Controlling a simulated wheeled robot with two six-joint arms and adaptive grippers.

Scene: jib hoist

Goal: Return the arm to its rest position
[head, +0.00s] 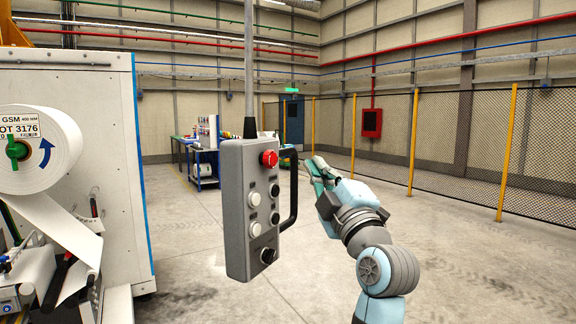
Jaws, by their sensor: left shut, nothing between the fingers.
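My left arm comes up from the bottom right of the head view. Its gripper (316,170) is seen mostly from behind, shut and empty, with teal fingers pointing away from me. It is just right of the black side handle (292,190) of a grey hanging control pendant (235,210). A narrow gap shows between gripper and handle in the picture; their distance in depth is hard to tell. The pendant hangs from a grey pole and has a red button (268,158), several white and black buttons and a black knob. My right gripper is not in view.
A white machine (100,130) with a paper roll (45,150) stands close on the left. A blue workbench (203,165) is farther back. A mesh fence (455,140) with yellow posts runs along the right. The concrete floor (460,270) at right is clear.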

